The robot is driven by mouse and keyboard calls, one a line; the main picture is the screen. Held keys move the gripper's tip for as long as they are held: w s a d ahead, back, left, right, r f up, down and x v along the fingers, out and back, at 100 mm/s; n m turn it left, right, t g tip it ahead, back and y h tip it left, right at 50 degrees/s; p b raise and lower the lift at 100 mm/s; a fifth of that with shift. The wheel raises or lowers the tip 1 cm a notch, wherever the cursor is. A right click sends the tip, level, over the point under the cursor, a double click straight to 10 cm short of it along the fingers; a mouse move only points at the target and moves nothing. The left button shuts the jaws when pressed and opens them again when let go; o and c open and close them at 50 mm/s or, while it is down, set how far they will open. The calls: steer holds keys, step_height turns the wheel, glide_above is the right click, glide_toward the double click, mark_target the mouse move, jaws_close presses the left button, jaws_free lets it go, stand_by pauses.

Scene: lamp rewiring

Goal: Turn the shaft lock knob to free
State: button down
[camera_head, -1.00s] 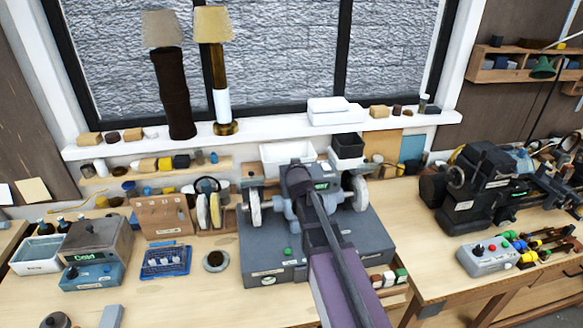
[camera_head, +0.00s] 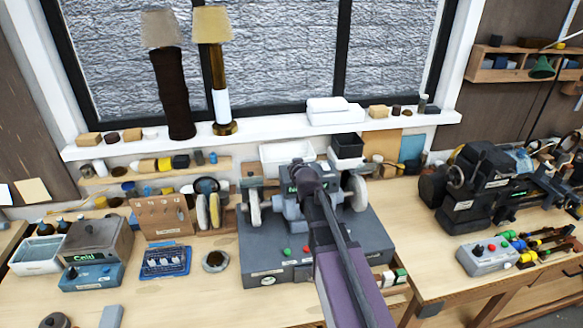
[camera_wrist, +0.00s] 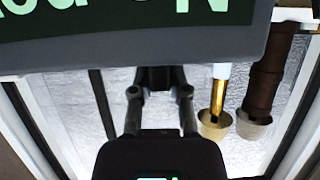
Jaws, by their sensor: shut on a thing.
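The grey machine (camera_head: 375,240) with a wheel on each side stands at the middle of the bench. My gripper (camera_head: 302,172) is at its upper middle part, and my arm covers much of the front there. In the wrist view, my gripper (camera_wrist: 160,80) has both fingers closed in around a small dark part, taken to be the shaft lock knob. The knob's outline and its pointing direction are too dark to read. A dark green panel with large pale letters (camera_wrist: 130,20) fills the top of that view, cut off by the frame edge.
Two lamps (camera_head: 212,70) stand on the window sill behind. A round dish (camera_head: 215,261) and a blue tray (camera_head: 165,261) lie left of the machine. A black lathe-like machine (camera_head: 480,185) and grey control box (camera_head: 488,256) stand on the right.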

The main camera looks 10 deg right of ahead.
steer(key=shift+w, duration=0.1)
steer(key=c, duration=0.6)
jaws_free()
steer(key=shift+w+f, duration=0.1)
